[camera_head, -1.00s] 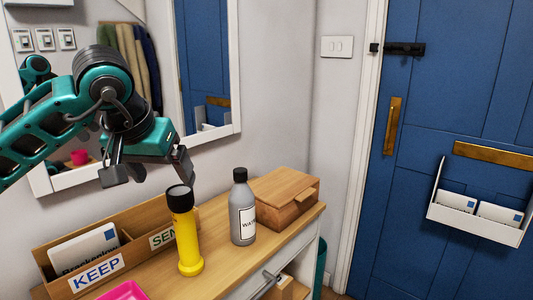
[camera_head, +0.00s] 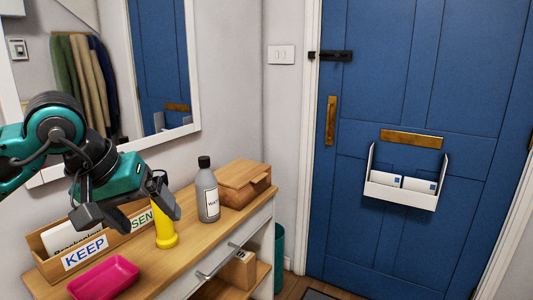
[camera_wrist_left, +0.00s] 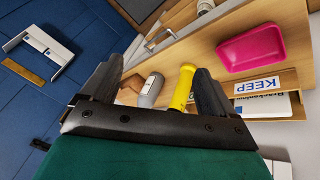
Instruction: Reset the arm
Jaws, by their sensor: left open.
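My left gripper (camera_head: 135,214) is open and empty. In the head view it hangs at the left, in front of the yellow torch (camera_head: 164,232) and the wooden letter rack (camera_head: 48,266), and hides part of both. In the left wrist view the open fingers (camera_wrist_left: 155,88) frame the grey bottle (camera_wrist_left: 150,92) and the yellow torch (camera_wrist_left: 182,88), which stand on the cabinet beyond them. I cannot see contact with either. My right gripper is not in view.
The wooden cabinet top (camera_head: 190,250) also holds a pink tray (camera_head: 104,278), the grey bottle (camera_head: 207,190) and a wooden box (camera_head: 243,183). A mirror (camera_head: 197,70) hangs behind. A blue door (camera_head: 410,100) with a white letter holder (camera_head: 402,190) stands at the right.

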